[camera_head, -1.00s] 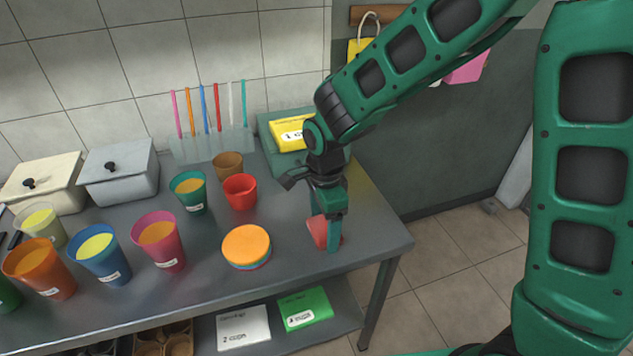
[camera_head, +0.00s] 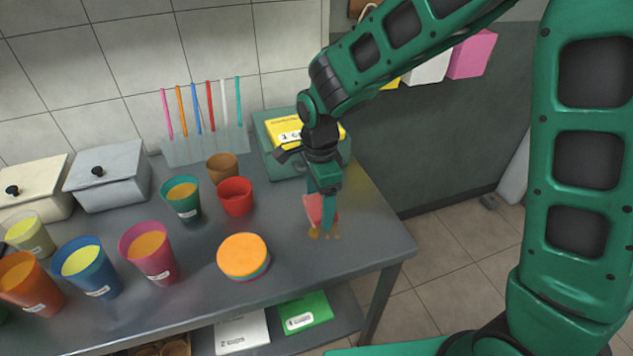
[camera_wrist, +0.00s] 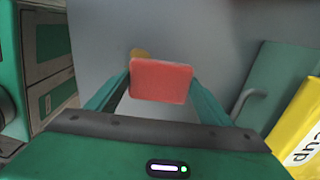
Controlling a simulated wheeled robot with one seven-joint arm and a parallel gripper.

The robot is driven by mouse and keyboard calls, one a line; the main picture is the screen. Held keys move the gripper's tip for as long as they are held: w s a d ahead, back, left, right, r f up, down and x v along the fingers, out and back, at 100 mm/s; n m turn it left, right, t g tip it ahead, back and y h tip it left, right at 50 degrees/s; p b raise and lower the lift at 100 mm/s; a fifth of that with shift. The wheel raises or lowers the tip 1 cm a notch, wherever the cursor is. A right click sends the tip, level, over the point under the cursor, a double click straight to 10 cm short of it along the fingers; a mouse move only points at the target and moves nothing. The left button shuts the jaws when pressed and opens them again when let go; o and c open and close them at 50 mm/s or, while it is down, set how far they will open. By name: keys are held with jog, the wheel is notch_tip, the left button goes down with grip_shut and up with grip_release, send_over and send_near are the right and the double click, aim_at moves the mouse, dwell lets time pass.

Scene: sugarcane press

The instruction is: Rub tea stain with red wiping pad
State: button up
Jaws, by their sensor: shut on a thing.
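My gripper (camera_head: 324,208) is shut on the red wiping pad (camera_head: 313,207), at the right part of the grey table (camera_head: 300,265). The pad also shows between my fingers in the wrist view (camera_wrist: 161,81). The tea stain (camera_head: 326,234) is a few small brown spots on the tabletop, just below the pad in the head view. Part of the stain shows behind the pad's upper edge in the wrist view (camera_wrist: 140,54). I cannot tell whether the pad touches the table.
A stack of round lids, orange on top (camera_head: 242,255), lies left of the stain. A red cup (camera_head: 236,197) and a brown cup (camera_head: 222,167) stand farther back. A green box with a yellow pack (camera_head: 290,131) stands behind my gripper. The table's right front corner is clear.

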aim_at(319, 206)
jog(key=shift+a+r, duration=0.15)
jog(key=shift+r, duration=2.75)
